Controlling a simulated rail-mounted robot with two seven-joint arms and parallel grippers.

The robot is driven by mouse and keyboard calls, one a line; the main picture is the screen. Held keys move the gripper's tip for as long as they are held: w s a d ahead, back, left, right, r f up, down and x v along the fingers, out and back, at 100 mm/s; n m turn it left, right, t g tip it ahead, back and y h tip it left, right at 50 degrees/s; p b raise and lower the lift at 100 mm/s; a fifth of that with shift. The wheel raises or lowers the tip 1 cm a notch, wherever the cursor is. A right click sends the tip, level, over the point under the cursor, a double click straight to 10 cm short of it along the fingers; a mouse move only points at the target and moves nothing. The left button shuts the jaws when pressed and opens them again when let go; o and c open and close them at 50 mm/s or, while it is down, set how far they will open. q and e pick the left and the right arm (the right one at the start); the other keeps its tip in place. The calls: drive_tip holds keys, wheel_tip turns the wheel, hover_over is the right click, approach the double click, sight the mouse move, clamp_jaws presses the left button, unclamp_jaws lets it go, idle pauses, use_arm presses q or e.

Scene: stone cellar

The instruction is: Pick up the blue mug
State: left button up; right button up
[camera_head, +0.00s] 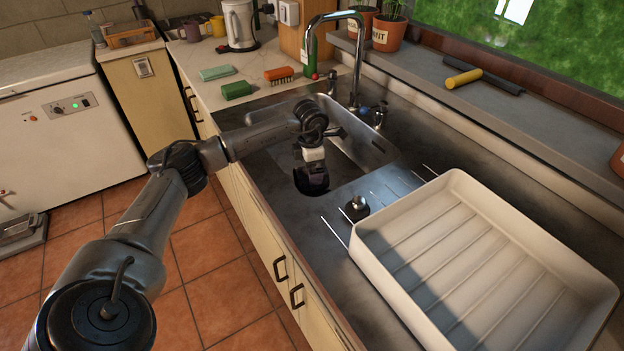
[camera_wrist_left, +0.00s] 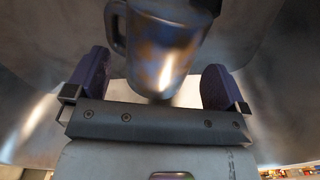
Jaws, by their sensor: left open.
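The blue mug (camera_wrist_left: 165,48) fills the top middle of the left wrist view, with brownish patches on its surface and its handle to the left. My left gripper (camera_wrist_left: 155,82) is open, with one dark purple finger on each side of the lower part of the mug. Gaps show between the fingers and the mug, so it is not gripped. In the head view my left gripper (camera_head: 312,182) reaches down into the steel sink; I cannot make out the mug there. My right gripper is in neither view.
The sink basin (camera_head: 362,148) has walls close around my left gripper, and a tall faucet (camera_head: 357,60) stands behind. A cream tray (camera_head: 400,285) occupies the right.

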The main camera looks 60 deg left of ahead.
use_arm(q)
drive_tip(key=shift+d+f+b, duration=0.1)
drive_tip(key=shift+f+b, duration=0.6)
drive_tip(key=shift+f, duration=1.25)
